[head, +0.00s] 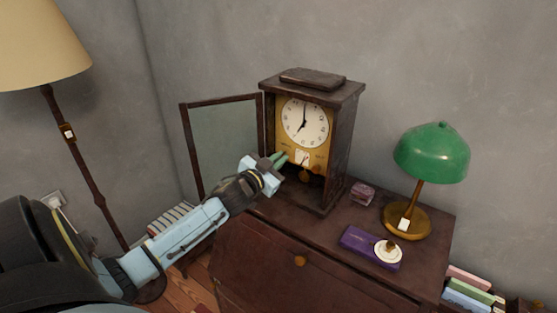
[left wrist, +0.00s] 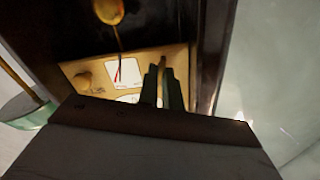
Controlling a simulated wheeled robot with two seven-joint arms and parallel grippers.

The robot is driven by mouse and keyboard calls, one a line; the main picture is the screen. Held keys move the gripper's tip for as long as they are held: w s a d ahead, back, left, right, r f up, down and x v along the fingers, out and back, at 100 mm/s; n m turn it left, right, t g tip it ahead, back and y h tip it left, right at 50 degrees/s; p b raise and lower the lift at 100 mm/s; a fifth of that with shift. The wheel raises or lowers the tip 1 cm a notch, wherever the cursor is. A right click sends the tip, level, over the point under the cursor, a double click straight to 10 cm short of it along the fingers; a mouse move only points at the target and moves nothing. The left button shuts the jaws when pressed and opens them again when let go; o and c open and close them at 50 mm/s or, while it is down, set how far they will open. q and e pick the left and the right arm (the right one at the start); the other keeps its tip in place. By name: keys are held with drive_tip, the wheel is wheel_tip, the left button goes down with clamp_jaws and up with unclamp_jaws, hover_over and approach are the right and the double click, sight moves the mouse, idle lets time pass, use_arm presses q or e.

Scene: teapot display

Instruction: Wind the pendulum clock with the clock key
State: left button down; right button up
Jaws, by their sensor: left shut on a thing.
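The pendulum clock (head: 342,130) stands on the dark wooden cabinet with its glass door (head: 225,145) swung open to the left. Its white dial (head: 304,122) sits on a brass plate above a brass pendulum bob (head: 305,176). My left gripper (head: 280,159) is at the lower left of the brass plate. In the left wrist view, its green-grey fingers (left wrist: 162,88) are shut on a thin brown piece, apparently the clock key (left wrist: 164,69). The key is mostly hidden by the fingers, and I cannot tell whether it is in the plate. My right gripper is not in view.
A green desk lamp (head: 432,152), a small reddish box (head: 362,193) and a purple box (head: 362,244) with a round white item (head: 388,250) stand right of the clock. A floor lamp (head: 70,140) is at the left. The open door stands close to my gripper.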

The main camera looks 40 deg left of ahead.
use_arm(q)
drive_tip(key=shift+d+f+m+p, duration=0.1)
drive_tip(key=shift+m+p, duration=0.05)
drive_tip(key=shift+m, duration=4.7)
drive_tip(key=shift+f+m+p, duration=0.1)
drive_tip(key=shift+m+p, duration=0.05)
drive_tip(key=shift+m, duration=4.7)
drive_tip(key=c, duration=1.6)
unclamp_jaws()
